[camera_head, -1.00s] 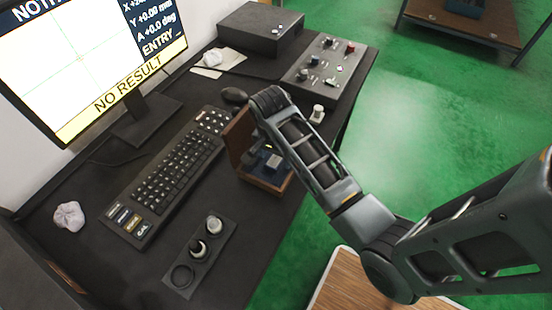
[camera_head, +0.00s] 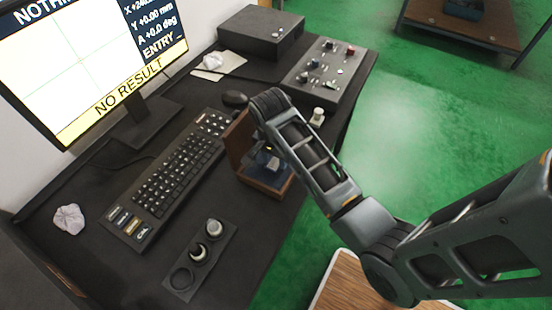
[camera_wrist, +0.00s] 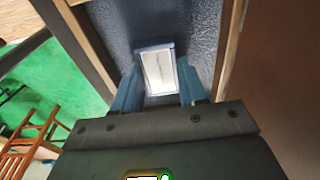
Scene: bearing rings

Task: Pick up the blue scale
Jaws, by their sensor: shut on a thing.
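The blue scale (camera_wrist: 160,70) is a small block with a blue rim and a pale rectangular face. It lies in the blue-lined well of an open wooden case (camera_head: 265,187). My gripper (camera_wrist: 160,88) has its two blue-grey fingers on either side of the block and is shut on it. In the head view my gripper (camera_head: 268,150) reaches down into the case, and the block is mostly hidden behind it. I cannot tell whether the block is clear of the lining.
The case's raised lid (camera_head: 238,138) stands on its left. A keyboard (camera_head: 175,175), a mouse (camera_head: 235,98), a tray with round parts (camera_head: 200,255) and a control box (camera_head: 325,72) are around it. The desk's right edge is close by.

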